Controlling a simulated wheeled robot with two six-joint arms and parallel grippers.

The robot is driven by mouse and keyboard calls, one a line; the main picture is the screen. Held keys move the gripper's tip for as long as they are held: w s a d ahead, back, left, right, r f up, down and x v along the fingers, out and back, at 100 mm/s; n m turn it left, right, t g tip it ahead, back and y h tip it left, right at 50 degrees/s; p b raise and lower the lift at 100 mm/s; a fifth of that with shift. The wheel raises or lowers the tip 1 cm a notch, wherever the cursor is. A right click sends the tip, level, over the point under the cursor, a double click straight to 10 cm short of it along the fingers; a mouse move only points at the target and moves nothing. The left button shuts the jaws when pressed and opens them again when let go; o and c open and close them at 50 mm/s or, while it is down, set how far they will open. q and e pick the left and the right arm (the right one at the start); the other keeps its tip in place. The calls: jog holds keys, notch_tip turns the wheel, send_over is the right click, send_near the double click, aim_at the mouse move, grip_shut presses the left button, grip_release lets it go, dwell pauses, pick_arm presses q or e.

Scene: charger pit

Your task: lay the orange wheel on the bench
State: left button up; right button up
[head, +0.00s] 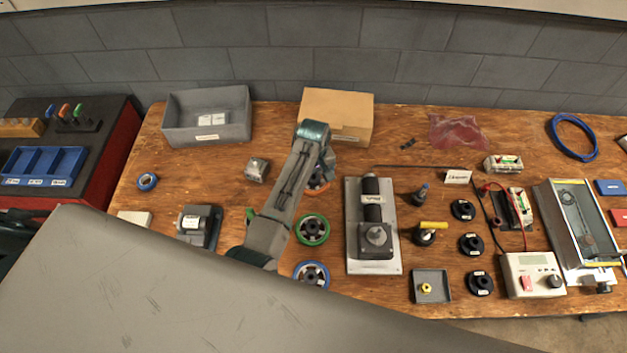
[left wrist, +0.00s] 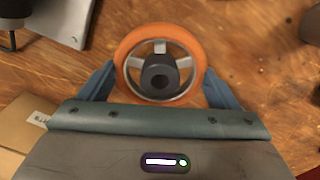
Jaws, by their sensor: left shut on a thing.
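The orange wheel (left wrist: 188,47) has silver spokes and a dark hub. My left gripper (left wrist: 158,78) is shut on it, with one blue finger at each side of the rim in the left wrist view. In the head view the wheel (head: 318,188) is mostly hidden behind my left arm, and that gripper (head: 325,172) points down over the wooden bench (head: 400,163). I cannot tell whether the wheel touches the bench top. My right gripper is in neither view.
A green wheel (head: 312,230) and a blue wheel (head: 311,275) lie nearer me. A plate with a dark cylinder device (head: 374,225) stands to the right. A cardboard box (head: 337,112) and a grey bin (head: 207,115) stand behind. Bare bench shows left of my arm.

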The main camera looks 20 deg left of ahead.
aim_at(314, 189)
pick_arm(q)
notch_tip(314, 189, down, 2)
jog(key=shift+s+d+f, duration=0.1)
jog(key=shift+f, duration=0.55)
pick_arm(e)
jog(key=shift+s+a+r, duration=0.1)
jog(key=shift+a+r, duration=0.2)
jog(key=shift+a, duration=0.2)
pick_arm(q)
jog(key=shift+f, duration=0.1)
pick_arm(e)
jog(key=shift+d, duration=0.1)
pick_arm(q)
jog(key=o, duration=0.8)
jog(key=shift+c, duration=0.2)
jog(key=shift+o, duration=1.2)
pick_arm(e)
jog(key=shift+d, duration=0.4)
pick_arm(q)
notch_tip(314, 189, up, 12)
jog(key=b, duration=0.1)
jog(key=shift+b, duration=0.3)
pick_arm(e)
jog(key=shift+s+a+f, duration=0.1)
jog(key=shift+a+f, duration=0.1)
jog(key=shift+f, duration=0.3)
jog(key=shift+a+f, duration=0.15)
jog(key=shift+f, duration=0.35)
